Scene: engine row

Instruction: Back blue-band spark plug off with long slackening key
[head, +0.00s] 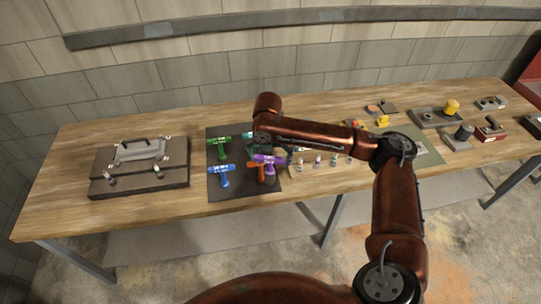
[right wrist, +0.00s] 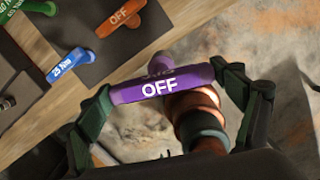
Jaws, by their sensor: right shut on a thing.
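My right gripper (right wrist: 163,80) is shut on a purple T-handled key (right wrist: 125,94) marked OFF, one finger at each end of its crossbar. In the head view the purple key (head: 269,174) shows by the dark mat's right side, partly hidden by my right arm. An orange key (right wrist: 122,18), also marked OFF, lies on the mat; it shows in the head view too (head: 254,168). The dark engine block (head: 165,180) on the left carries small plugs. Which plug has a blue band is too small to tell. My left gripper is out of view.
The dark mat (head: 216,191) also holds green (head: 219,141), blue (head: 224,175) and teal keys. Small plugs stand in a row right of it. Several dark parts and yellow pieces lie farther right. Bare wooden bench (head: 198,192) separates the engine block and mat.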

